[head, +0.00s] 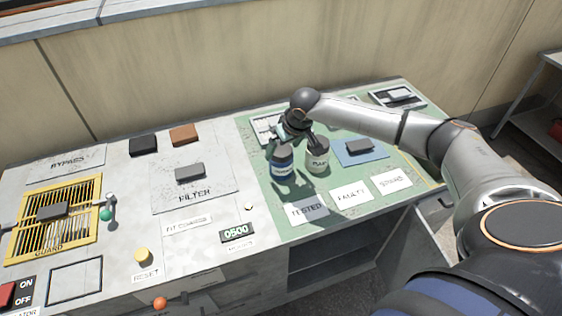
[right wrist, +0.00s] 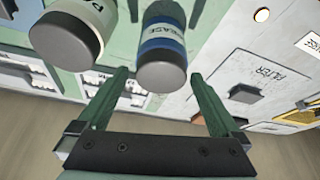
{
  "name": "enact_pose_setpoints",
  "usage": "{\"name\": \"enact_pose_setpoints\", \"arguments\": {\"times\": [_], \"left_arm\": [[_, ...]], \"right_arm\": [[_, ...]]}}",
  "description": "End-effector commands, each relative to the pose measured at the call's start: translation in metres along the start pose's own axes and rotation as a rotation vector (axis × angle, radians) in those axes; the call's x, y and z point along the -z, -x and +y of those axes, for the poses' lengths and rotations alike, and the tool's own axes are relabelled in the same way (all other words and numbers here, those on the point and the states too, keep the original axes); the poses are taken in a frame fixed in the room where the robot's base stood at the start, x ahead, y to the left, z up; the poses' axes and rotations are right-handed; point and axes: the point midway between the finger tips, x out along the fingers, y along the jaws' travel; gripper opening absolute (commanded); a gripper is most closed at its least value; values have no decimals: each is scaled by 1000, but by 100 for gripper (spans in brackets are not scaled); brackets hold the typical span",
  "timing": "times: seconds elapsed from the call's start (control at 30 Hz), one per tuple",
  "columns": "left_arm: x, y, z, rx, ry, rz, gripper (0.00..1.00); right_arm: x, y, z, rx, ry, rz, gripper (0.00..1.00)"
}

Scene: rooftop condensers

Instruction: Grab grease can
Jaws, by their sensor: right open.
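The grease can (head: 282,165) is a blue can with a white band and a grey cap, upright on the green mat. In the right wrist view the grease can (right wrist: 162,50) shows the letters "EASE" on its band. My right gripper (head: 292,136) is over the can from behind. In the wrist view its open green fingers (right wrist: 157,78) are to either side of the cap, with gaps visible, so it is not gripped. My left gripper is out of view.
White cards marked TESTED (head: 307,211), FAULTY (head: 351,196) and a third (head: 391,182) lie in front. A blue pad (head: 374,157) with a grey block is at right. The FILTER panel (head: 196,196) is left. A wall (head: 210,65) stands behind the bench.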

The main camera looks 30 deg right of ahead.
Motion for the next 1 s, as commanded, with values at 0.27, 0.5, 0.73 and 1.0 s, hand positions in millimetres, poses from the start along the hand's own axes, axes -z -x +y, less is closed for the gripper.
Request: {"name": "enact_pose_setpoints", "arguments": {"times": [0.27,0.5,0.73,1.0], "left_arm": [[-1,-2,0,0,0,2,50],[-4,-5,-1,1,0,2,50],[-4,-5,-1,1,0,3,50],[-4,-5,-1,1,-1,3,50]], "right_arm": [[0,-22,-1,-1,0,1,100],[0,-55,-2,0,0,0,100],[0,-61,-2,0,2,2,100],[0,-61,-2,0,2,1,83]]}}
